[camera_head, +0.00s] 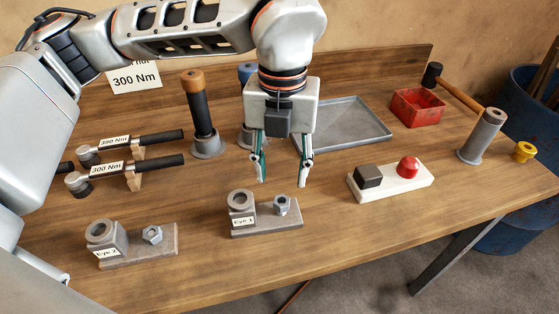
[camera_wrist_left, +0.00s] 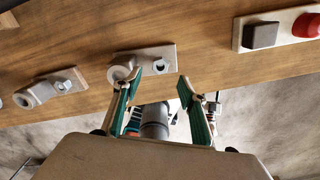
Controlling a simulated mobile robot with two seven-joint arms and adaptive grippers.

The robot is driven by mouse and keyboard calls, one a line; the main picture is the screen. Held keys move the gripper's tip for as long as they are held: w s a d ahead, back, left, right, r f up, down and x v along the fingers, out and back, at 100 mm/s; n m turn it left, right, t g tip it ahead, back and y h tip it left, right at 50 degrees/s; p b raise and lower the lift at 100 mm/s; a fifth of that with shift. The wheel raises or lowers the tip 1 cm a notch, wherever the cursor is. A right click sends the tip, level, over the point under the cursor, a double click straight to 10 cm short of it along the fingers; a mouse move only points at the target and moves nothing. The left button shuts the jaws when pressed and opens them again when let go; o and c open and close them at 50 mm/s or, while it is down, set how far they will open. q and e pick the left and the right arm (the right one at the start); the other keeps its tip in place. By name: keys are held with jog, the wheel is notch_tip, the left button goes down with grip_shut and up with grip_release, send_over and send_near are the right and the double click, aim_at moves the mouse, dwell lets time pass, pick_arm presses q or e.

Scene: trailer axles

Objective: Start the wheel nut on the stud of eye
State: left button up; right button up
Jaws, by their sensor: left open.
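The Eye 1 block (camera_head: 268,228) sits near the front edge of the bench. It has a round metal eye (camera_head: 241,201) and a hex nut (camera_head: 281,205) at its right end; whether the nut is on a stud is unclear. The Eye 2 block (camera_head: 150,255) has a similar eye (camera_head: 100,232) and hex nut (camera_head: 152,234). My left gripper (camera_head: 283,183) is open and empty, fingers down, just above and behind the Eye 1 nut. In the left wrist view, this nut (camera_wrist_left: 160,66) shows between the fingertips (camera_wrist_left: 158,80). My right gripper is not in view.
Two torque wrenches (camera_head: 135,141) lie on stands at left. A black-handled tool (camera_head: 202,120) stands behind. A grey tray (camera_head: 345,125), red bin (camera_head: 417,108) and switch box with red button (camera_head: 408,167) are to the right. Bare wood surrounds the blocks.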

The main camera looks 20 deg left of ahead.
aim_at(282, 201)
pick_arm(q)
notch_tip(282, 201, down, 8)
jog(key=shift+s+r, duration=0.1)
jog(key=shift+r, duration=0.15)
grip_shut()
dwell(0.4)
